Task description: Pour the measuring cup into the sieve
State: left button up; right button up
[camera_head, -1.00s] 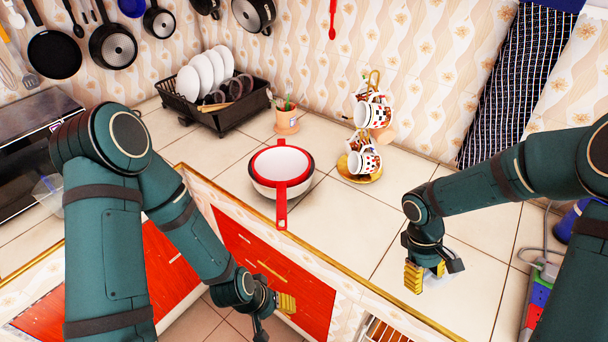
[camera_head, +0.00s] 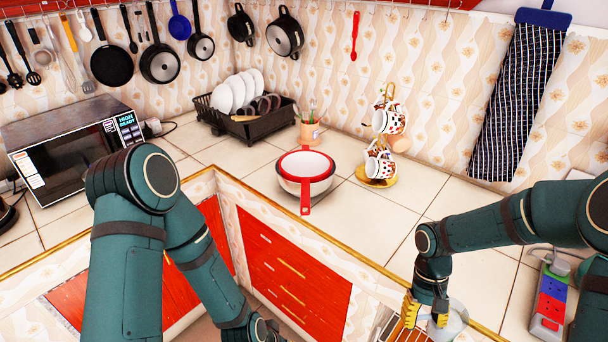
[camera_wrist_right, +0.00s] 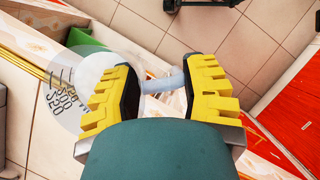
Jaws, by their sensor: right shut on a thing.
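The sieve (camera_head: 305,163) has a red rim, a white inside and a red handle pointing to the front. It rests on top of a bowl (camera_head: 318,186) on the counter. The measuring cup (camera_head: 457,322) is clear and see-through. My right gripper (camera_head: 425,314) is shut on its handle (camera_wrist_right: 163,82), over the counter's front edge, in front and to the right of the sieve. In the right wrist view the cup body (camera_wrist_right: 75,95) with dark markings shows left of the fingers; its contents are hard to make out. My left gripper (camera_head: 264,328) is cut off at the bottom edge.
A cup tree (camera_head: 388,178) with patterned cups stands right of the sieve, a utensil pot (camera_head: 309,132) behind it. A dish rack (camera_head: 245,125) and microwave (camera_head: 75,150) are at the left. A power strip (camera_head: 550,298) lies at the right. The counter between sieve and right gripper is clear.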

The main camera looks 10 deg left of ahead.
aim_at(305, 166)
jog(key=k+j, duration=0.1)
jog(key=i+j, duration=0.1)
jog(key=j, duration=0.3)
jog(key=i+j, duration=0.15)
jog(key=j, duration=0.3)
jog(key=i+j, duration=0.1)
jog(key=j, duration=0.3)
jog(key=i+j, duration=0.1)
jog(key=j, duration=0.35)
jog(key=i+j, duration=0.15)
jog(key=j, duration=0.25)
jog(key=i+j, duration=0.1)
jog(key=j, duration=0.35)
